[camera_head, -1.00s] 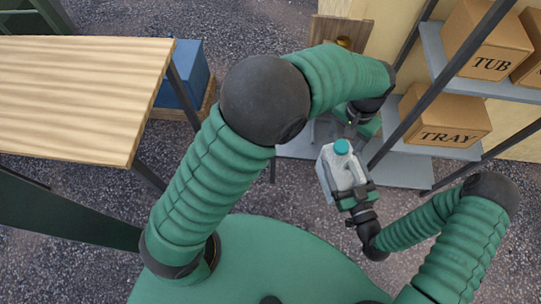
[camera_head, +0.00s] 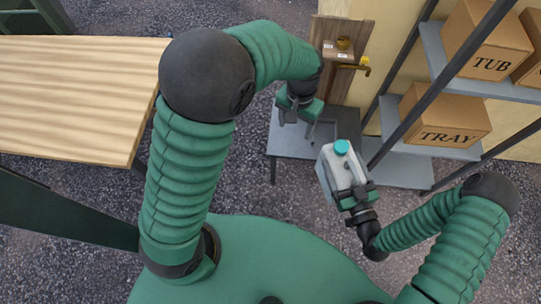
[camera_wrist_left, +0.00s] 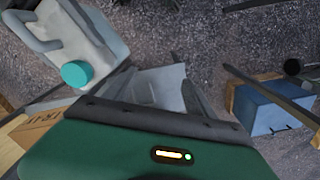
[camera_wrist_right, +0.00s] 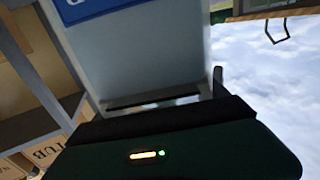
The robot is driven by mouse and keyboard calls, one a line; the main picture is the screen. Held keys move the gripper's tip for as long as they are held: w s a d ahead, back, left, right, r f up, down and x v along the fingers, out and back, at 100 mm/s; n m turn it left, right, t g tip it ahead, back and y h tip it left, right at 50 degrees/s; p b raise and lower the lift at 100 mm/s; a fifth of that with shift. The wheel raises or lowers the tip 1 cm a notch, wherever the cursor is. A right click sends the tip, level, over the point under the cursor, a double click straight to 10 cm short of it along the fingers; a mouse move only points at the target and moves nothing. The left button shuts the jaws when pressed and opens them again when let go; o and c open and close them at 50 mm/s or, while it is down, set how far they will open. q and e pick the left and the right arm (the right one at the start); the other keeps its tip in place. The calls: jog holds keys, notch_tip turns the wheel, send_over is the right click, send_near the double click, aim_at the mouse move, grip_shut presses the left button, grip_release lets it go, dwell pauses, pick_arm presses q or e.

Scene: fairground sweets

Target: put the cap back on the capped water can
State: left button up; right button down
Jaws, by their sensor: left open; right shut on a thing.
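The water can (camera_head: 328,180) is a pale grey-white jug with a handle, held up and tilted in the head view. Its teal cap (camera_head: 342,146) sits on the can's neck; I cannot tell how tightly. My right gripper (camera_head: 353,194) is shut on the can at its lower end. In the right wrist view the can's body (camera_wrist_right: 145,60) fills the middle above the jaws. My left gripper (camera_head: 297,128) is open and empty, left of the can and apart from it. The left wrist view shows the can (camera_wrist_left: 88,38) and cap (camera_wrist_left: 77,73) beside the open fingers.
A grey low table (camera_head: 280,143) lies below my left gripper. A wooden table (camera_head: 75,95) stands at left. A grey shelf (camera_head: 435,55) holds TUB (camera_head: 487,45) and TRAY (camera_head: 445,118) boxes at right. A wooden door-like panel (camera_head: 330,60) with brass fittings stands behind.

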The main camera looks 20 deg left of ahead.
pick_arm(q)
jog(key=s+a+f+n, duration=0.1)
jog(key=s+a+f, duration=0.25)
jog(key=a, duration=0.45)
pick_arm(e)
jog(key=shift+r, duration=0.15)
pick_arm(q)
notch_tip(320, 180, down, 20)
jog(key=w+n+b, duration=0.1)
jog(key=n+b, duration=0.1)
jog(key=b, duration=2.3)
jog(key=shift+w+d+n+b, duration=0.35)
jog(key=shift+d+n+b, duration=0.05)
jog(key=shift+d, duration=0.05)
pick_arm(e)
notch_tip(320, 180, down, 26)
jog(key=shift+r, duration=0.1)
